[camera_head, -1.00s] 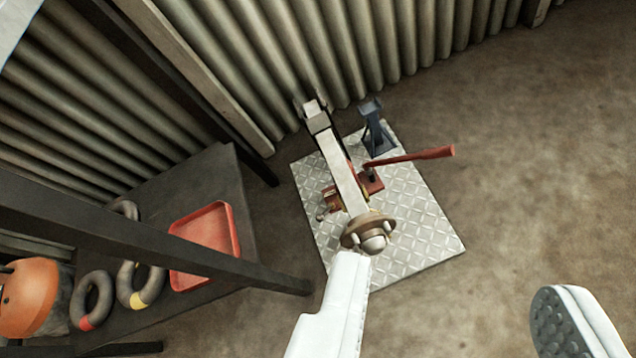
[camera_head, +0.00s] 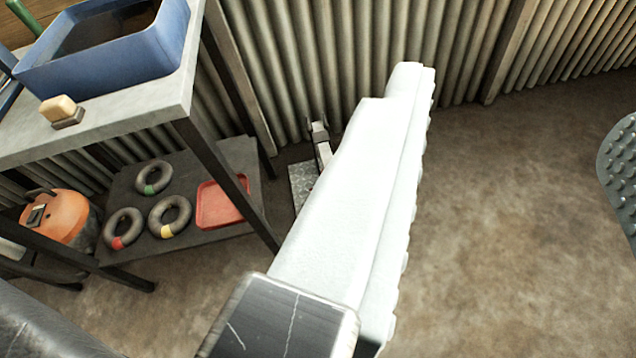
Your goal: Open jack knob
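The floor jack (camera_head: 322,148) stands low by the corrugated wall, and only the end of its grey beam shows. The rest of the jack, with its knob and red handle, is hidden behind my large white finger. A strip of the patterned metal plate (camera_head: 298,178) under it shows left of the finger. My gripper (camera_head: 518,118) is open and empty, close to the camera. One white finger crosses the middle, and the other, with a grey studded pad, is cut off at the right edge. I cannot tell the distance from finger to jack.
On the left, a shelf unit (camera_head: 185,95) holds a blue bin (camera_head: 110,75) and a small brush (camera_head: 62,112) on top. A red tray (camera_head: 222,203) and several grey rings lie on its lower shelf. An orange tank (camera_head: 58,222) is at far left. The floor to the right is clear.

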